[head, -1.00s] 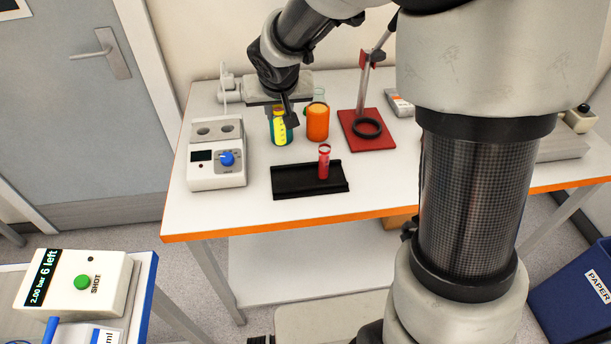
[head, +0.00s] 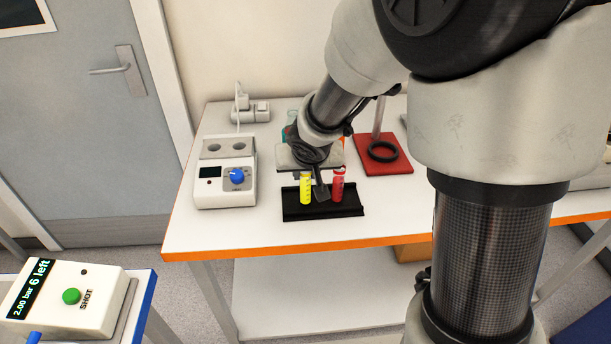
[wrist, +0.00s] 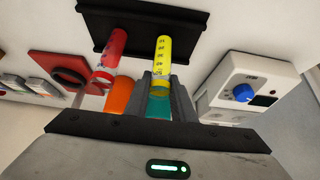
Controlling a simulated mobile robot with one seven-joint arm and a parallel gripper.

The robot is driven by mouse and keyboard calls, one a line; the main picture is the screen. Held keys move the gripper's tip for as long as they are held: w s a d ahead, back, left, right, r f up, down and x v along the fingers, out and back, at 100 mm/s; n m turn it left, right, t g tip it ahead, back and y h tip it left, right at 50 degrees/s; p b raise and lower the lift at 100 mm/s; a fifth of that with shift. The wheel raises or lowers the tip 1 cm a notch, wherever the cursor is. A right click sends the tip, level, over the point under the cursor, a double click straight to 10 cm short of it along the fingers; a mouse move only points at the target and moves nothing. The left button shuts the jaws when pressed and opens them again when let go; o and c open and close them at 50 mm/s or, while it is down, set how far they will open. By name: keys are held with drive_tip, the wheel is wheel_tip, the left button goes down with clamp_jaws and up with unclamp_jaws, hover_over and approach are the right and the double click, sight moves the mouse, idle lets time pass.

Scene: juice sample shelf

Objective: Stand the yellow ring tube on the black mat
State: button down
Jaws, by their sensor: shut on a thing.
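The yellow ring tube (head: 306,188), bright yellow with dark marks along its side, is upright in my gripper (head: 314,181). In the wrist view the tube (wrist: 163,62) sticks out from between the fingers (wrist: 163,100), which are shut on it. In the head view its lower end shows over the left part of the black mat (head: 322,212). I cannot tell whether it touches the mat. The mat also shows at the top of the wrist view (wrist: 190,20). One finger partly covers the space beside the tube.
A red tube (head: 338,186) stands on the mat just right of the yellow one. A white device with a blue knob (head: 226,186) is to the left. A red stand base (head: 378,166) is behind right. An orange container (wrist: 121,96) and a teal one (wrist: 158,107) are behind.

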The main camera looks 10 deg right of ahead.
drive_tip(key=shift+r, duration=0.1)
drive_tip(key=c, duration=1.5)
unclamp_jaws()
drive_tip(key=shift+s+r, duration=0.15)
drive_tip(key=shift+r, duration=0.2)
drive_tip(key=p+v, duration=0.4)
drive_tip(key=v, duration=0.7)
drive_tip(key=shift+g, duration=0.6)
drive_tip(key=s+d+r, duration=0.2)
drive_tip(key=s+r, duration=0.1)
drive_tip(key=s, duration=0.3)
drive_tip(key=s+d+r, duration=0.3)
drive_tip(key=s, duration=0.3)
drive_tip(key=s+d+r, duration=0.3)
drive_tip(key=s, duration=0.3)
drive_tip(key=shift+s+r, duration=0.3)
drive_tip(key=shift+r, duration=0.1)
